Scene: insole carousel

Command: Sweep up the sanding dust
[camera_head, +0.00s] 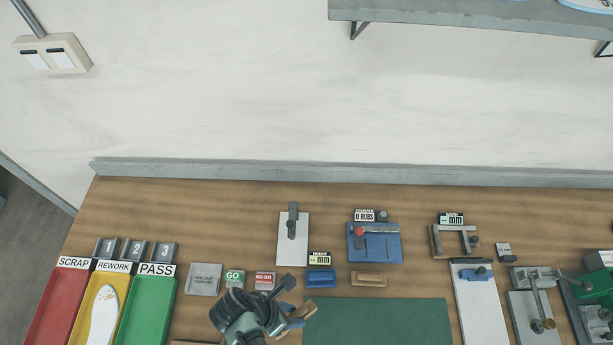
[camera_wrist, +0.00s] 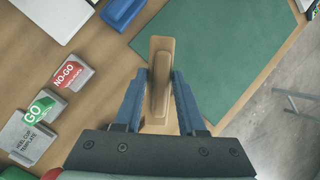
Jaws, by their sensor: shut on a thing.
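My gripper (camera_head: 297,315) is at the bottom middle of the head view, by the left edge of the green mat (camera_head: 380,322). Its blue fingers (camera_wrist: 160,80) are shut on a tan wooden brush-like piece (camera_wrist: 160,60), whose handle stands up between them in the wrist view. A tan end of this piece (camera_head: 310,308) shows beside the fingers in the head view. Its underside is hidden, so I cannot tell whether it touches the table. I cannot make out any sanding dust in either view.
Scrap (camera_head: 50,305), rework (camera_head: 88,295) and pass (camera_head: 152,308) trays stand at left; an insole lies in rework. Go (camera_head: 234,279) and no-go (camera_head: 265,281) blocks, a blue block (camera_head: 321,279) and a tan block (camera_head: 369,279) lie behind the gripper. The mat looks clear.

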